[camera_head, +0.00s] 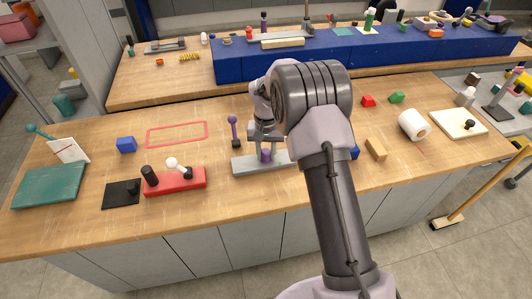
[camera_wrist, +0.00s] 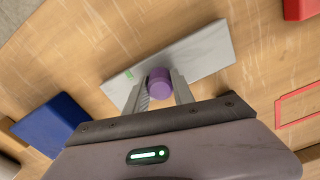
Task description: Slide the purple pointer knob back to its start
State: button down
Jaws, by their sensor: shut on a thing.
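The purple knob (camera_head: 266,155) stands on a grey rail (camera_head: 245,164) on the near wooden bench. My gripper (camera_head: 265,143) reaches down over it from above. In the wrist view the round purple top (camera_wrist: 160,82) sits between my two fingers (camera_wrist: 160,90), which are shut on it. The grey rail (camera_wrist: 205,50) runs slantwise beyond the fingers, with a small green mark (camera_wrist: 129,74) to the left of the knob. In the head view my arm hides the rail's right end. The knob's lower part and any pointer are hidden.
A purple ball-topped post (camera_head: 233,130) stands close behind the rail's left end. A red base (camera_head: 175,181) with a black and a white knob lies to the left. A blue block (camera_wrist: 45,125) is near the rail's other end. A red outline (camera_head: 177,133) marks clear bench.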

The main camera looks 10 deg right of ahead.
aim_at(253, 162)
jog(key=a, duration=0.4)
jog(key=shift+a, duration=0.4)
jog(key=c, duration=1.1)
grip_release()
jog(key=shift+d, duration=0.1)
jog(key=shift+o, duration=0.2)
jog(key=shift+r, duration=0.1)
notch_tip(253, 162, up, 17)
jog(key=p, duration=0.5)
jog(key=shift+r, duration=0.15)
